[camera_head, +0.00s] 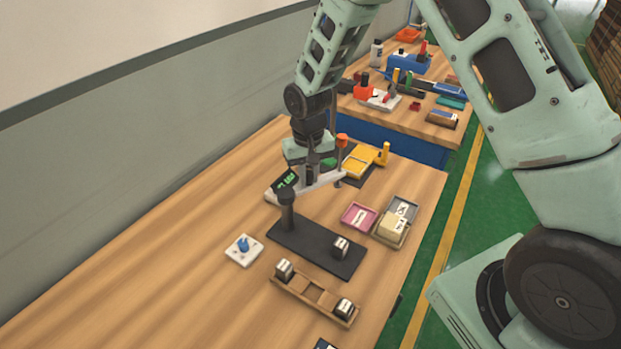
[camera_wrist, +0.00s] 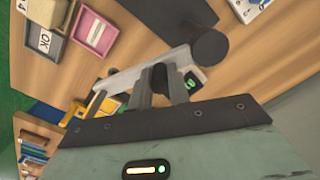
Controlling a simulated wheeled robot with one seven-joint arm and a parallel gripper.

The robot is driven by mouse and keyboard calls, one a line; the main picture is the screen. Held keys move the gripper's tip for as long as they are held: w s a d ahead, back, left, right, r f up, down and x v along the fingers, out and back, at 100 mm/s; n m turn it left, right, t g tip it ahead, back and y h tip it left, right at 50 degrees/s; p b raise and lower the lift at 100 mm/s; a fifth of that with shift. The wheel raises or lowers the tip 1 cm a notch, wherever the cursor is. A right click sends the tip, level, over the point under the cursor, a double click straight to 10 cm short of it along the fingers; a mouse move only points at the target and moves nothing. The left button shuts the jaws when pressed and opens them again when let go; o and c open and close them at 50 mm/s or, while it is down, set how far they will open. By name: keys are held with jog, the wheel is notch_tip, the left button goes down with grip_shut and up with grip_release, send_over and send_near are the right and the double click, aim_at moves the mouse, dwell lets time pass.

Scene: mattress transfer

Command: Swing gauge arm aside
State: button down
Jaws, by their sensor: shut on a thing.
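The pale gauge arm (camera_head: 322,183) reaches right from the top of a dark post (camera_head: 287,212) on a black base plate (camera_head: 305,245). My gripper (camera_head: 309,180) is at the arm, partly hidden by my own wrist. In the wrist view, my gripper (camera_wrist: 164,80) is shut on the gauge arm (camera_wrist: 125,80), between its free end and the round dark post top (camera_wrist: 208,46). A small dark block with a white label (camera_head: 340,246) sits on the base plate's right part, clear of the arm. A readout with green digits (camera_head: 287,180) stands behind the post.
A wooden rack (camera_head: 317,296) in front holds labelled blocks at both ends. A white block with a blue knob (camera_head: 242,250) stands left. A pink tray (camera_head: 359,217), grey tray (camera_head: 405,206) and tan box (camera_head: 391,231) stand right. A yellow fixture (camera_head: 360,160) stands behind. The left tabletop is clear.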

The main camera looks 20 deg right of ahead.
aim_at(307, 171)
jog(key=shift+w+n, duration=0.4)
jog(key=shift+n, duration=0.2)
jog(key=shift+r, duration=0.1)
jog(key=c, duration=1.3)
grip_release()
notch_tip(307, 171, up, 17)
jog(key=b, duration=0.3)
jog(key=shift+r, duration=0.2)
jog(key=shift+a, duration=0.1)
